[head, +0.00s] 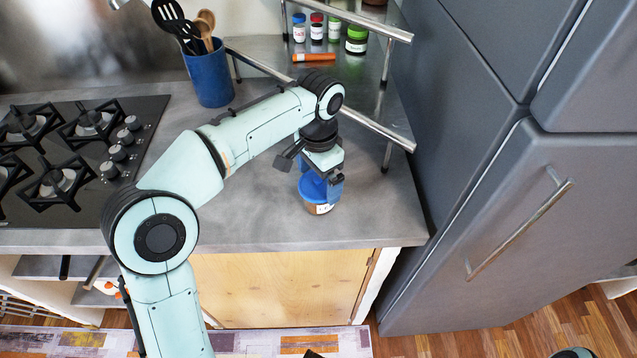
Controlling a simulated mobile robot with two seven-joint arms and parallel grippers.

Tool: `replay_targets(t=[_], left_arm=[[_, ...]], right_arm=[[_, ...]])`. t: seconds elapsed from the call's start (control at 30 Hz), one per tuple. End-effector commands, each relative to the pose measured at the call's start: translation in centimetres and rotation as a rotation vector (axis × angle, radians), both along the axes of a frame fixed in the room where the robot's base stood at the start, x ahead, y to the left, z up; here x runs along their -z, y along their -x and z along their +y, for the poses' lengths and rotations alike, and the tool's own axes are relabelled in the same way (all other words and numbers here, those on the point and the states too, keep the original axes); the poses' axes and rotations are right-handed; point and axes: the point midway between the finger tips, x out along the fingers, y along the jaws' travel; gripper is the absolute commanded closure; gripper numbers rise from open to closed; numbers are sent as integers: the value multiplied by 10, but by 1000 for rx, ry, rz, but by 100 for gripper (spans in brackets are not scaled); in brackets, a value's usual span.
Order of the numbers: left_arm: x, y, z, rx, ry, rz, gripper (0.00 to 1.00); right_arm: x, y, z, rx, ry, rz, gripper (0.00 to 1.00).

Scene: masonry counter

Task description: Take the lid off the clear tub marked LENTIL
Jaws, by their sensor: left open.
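The clear tub (321,208) stands upright near the front right of the grey counter, with brownish contents and a white label partly in view. Its lettering is too small and too covered to read in full. A round blue lid (313,188) sits on top of it. My left gripper (322,187) points down at the lid from above, with its jaws open. The gripper hides the back and right part of the lid, so I cannot tell whether a finger touches it. My right gripper cannot be made out in this view.
A metal shelf rack with rails (375,126) stands behind, holding several small jars and an orange-capped tube (314,57). A blue utensil crock (208,75) and a gas hob (70,150) are to the left. A grey fridge (500,215) bounds the right. Counter left of the tub is clear.

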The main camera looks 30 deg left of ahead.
Motion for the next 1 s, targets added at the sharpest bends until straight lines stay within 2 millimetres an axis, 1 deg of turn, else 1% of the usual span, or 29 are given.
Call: replay_targets(t=[0.03, 0.07, 0.1, 0.13, 0.47, 0.57, 0.67, 0.77, 0.87, 0.97, 1.0], left_arm=[[0, 0, 0, 0, 0, 0, 3], [0, 0, 0, 0, 0, 0, 13], [0, 0, 0, 0, 0, 0, 26], [0, 0, 0, 0, 0, 0, 32], [-1, 0, 0, 0, 0, 0, 32], [-4, 0, 0, 1, 0, 0, 32], [-11, -1, -1, 1, 1, -2, 32], [-25, -1, -1, 1, 0, -3, 32], [-46, -1, -1, 1, 1, -5, 32], [-74, -1, -1, 2, 2, -6, 32], [-86, -1, -1, 2, 2, -6, 32]], right_arm=[[0, 0, 0, 0, 0, 0, 100], [0, 0, 0, 0, 0, 0, 100], [0, 0, 0, 0, 0, 0, 100], [0, 0, 0, 0, 0, 0, 100], [0, 0, 0, 0, 0, 0, 100], [-1, 0, 0, 0, 0, 0, 100], [-3, -1, 0, 0, 0, -1, 100], [-8, -2, 0, 0, 0, -2, 100], [-14, -4, 0, 0, -1, -5, 100], [-24, -7, 0, 0, 0, -9, 100], [-29, -9, 0, 0, 1, -11, 100]])
